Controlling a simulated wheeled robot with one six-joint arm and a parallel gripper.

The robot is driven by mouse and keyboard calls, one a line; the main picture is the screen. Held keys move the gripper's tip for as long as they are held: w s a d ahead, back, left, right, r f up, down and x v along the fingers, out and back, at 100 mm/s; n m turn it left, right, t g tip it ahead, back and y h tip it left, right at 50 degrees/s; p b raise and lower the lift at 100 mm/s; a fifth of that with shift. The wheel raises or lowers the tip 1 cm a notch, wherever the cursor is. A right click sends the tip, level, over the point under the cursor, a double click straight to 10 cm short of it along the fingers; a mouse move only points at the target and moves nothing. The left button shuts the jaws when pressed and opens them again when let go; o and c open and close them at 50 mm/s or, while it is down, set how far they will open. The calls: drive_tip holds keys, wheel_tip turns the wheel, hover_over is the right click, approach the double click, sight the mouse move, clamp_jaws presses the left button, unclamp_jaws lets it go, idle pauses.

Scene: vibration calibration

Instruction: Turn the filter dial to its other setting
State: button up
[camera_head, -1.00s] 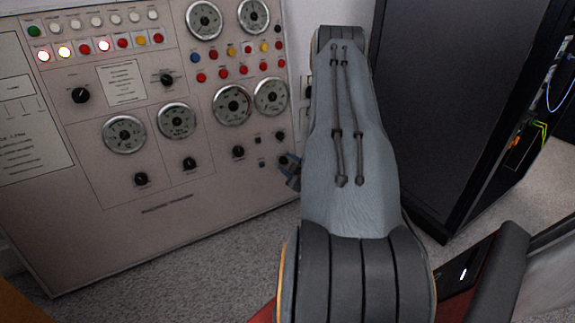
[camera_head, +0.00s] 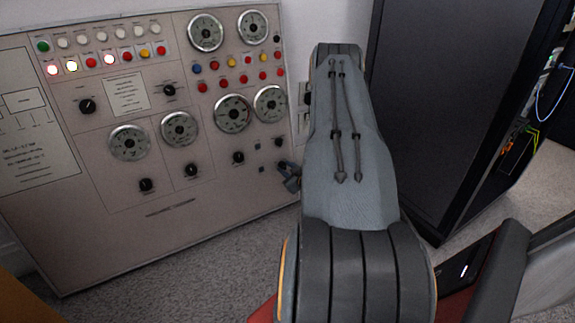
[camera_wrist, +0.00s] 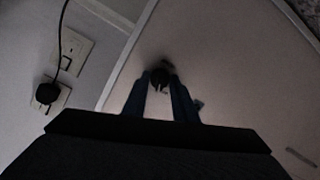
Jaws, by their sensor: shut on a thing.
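The filter dial (camera_wrist: 160,75) is a small dark round knob on the pale panel. In the wrist view it sits between the tips of my gripper (camera_wrist: 163,82), which is shut on it. In the head view my gripper (camera_head: 290,177) is at the panel's lower right corner, partly hidden by my arm. It covers the dial there, so the dial's pointer and setting cannot be read. The labels around it are too dark and small to read.
The control panel (camera_head: 110,225) carries gauges, lit buttons and several other black knobs (camera_head: 238,158). A wall socket with a black plug (camera_wrist: 47,92) is left of the panel edge in the wrist view. A tall black cabinet (camera_head: 430,110) stands right of my arm.

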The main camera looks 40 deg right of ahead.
drive_tip(key=m+y+p, duration=0.1)
drive_tip(key=m+p, duration=0.4)
drive_tip(key=m, duration=0.4)
drive_tip(key=shift+s, duration=0.1)
drive_tip(key=shift+m+t+y+p, duration=0.3)
drive_tip(key=shift+m+p, duration=0.3)
drive_tip(key=shift+m, duration=1.2)
drive_tip(key=o, duration=1)
drive_tip(key=shift+d, duration=0.1)
drive_tip(key=p+v, duration=0.2)
drive_tip(key=v, duration=0.5)
drive_tip(key=shift+s+r+p, duration=0.1)
drive_tip(key=shift+s+p, duration=0.3)
